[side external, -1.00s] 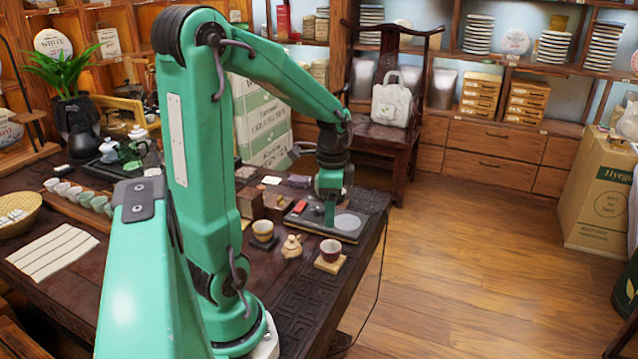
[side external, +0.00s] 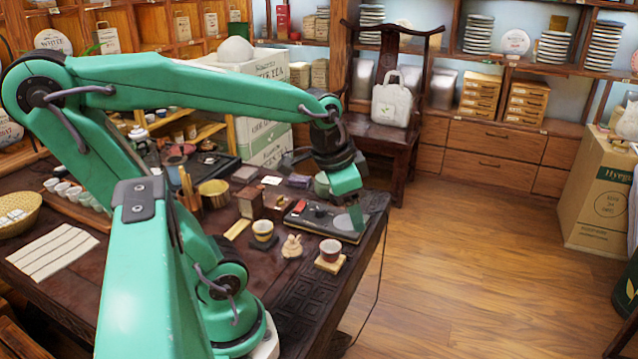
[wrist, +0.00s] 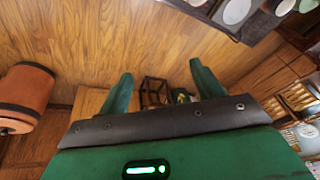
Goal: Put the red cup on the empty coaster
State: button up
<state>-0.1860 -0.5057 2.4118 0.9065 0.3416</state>
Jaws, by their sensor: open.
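The red cup (side external: 331,250), with a pale rim, stands upright on a square wooden coaster (side external: 330,264) near the table's right edge. An empty pale wooden coaster (side external: 237,229) lies to the left of a second, yellowish cup (side external: 263,231), which stands on a dark coaster. My gripper (side external: 356,217) is above the right end of a black tray, beyond and slightly right of the red cup, apart from it. In the wrist view my gripper (wrist: 163,84) is open and empty, with floor between its fingers.
A cream rabbit figurine (side external: 292,246) stands between the two cups. The black tray (side external: 312,222) with a grey disc lies behind them. Open floor lies right of the table.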

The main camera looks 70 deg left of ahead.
jog(key=shift+n+t+h, duration=0.4)
jog(key=shift+n+t, duration=0.5)
jog(key=s+d, duration=0.1)
jog(key=s+d+r, duration=0.1)
jog(key=d, duration=0.1)
jog(key=d+r, duration=0.1)
jog(key=shift+s+d+r, duration=0.1)
jog(key=shift+s+d, duration=0.25)
jog(key=shift+s, duration=0.05)
